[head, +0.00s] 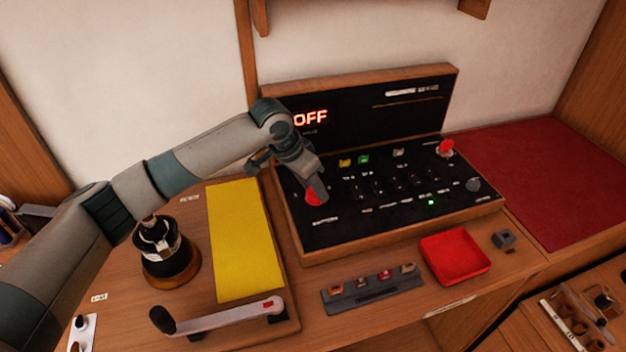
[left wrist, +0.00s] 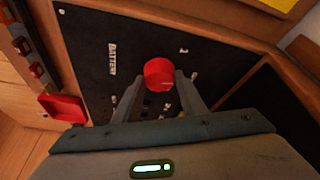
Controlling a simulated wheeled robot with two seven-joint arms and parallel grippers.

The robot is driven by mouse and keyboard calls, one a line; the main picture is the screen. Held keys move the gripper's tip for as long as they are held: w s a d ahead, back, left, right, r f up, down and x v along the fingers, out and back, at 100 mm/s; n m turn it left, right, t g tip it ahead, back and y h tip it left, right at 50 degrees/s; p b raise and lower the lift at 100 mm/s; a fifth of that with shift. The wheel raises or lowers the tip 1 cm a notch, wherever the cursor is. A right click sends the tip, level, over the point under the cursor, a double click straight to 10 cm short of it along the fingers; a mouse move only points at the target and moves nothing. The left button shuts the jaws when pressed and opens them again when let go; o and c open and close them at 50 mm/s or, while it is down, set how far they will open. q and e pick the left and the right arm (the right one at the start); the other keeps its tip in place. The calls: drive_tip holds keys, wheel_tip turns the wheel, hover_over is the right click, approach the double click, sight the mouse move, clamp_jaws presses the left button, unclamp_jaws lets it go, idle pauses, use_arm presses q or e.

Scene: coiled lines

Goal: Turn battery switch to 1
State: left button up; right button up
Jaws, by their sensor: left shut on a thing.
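The battery switch is a red round knob (head: 313,197) at the left end of the black control panel (head: 340,228). In the left wrist view the red knob (left wrist: 158,73) sits between my left gripper's (left wrist: 160,88) two fingers, with "BATTERY" lettering beside it. My left gripper (head: 316,190) reaches down onto the knob from above and is shut on it. It covers part of the knob in the head view, and I cannot read which mark the knob points to. The panel's display (head: 311,118) shows "OFF" in red. My right gripper is not in view.
A red mushroom button (head: 446,147) and a grey knob (head: 473,185) are at the panel's right. A red tray (head: 455,257) and a grey strip of small parts (head: 370,289) lie in front. A yellow sheet (head: 243,240), a winch (head: 165,252) and a crank handle (head: 220,318) are at left.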

use_arm(q)
drive_tip(key=n+p, duration=0.2)
drive_tip(key=p, duration=0.1)
drive_tip(key=n+t+y+p, duration=0.1)
drive_tip(key=n+p, duration=0.2)
drive_tip(key=p, duration=0.1)
drive_tip(key=n+t+y+p, duration=0.1)
drive_tip(key=n+p, duration=0.1)
drive_tip(key=p, duration=0.1)
drive_tip(key=shift+s+d+r+n+p, duration=0.25)
drive_tip(key=shift+n+p, duration=0.15)
drive_tip(key=shift+f+n+y+p, duration=0.2)
drive_tip(key=shift+n+y+p, duration=0.4)
drive_tip(key=shift+n+p, duration=0.4)
drive_tip(key=o, duration=1.1)
drive_tip(key=shift+c, duration=0.2)
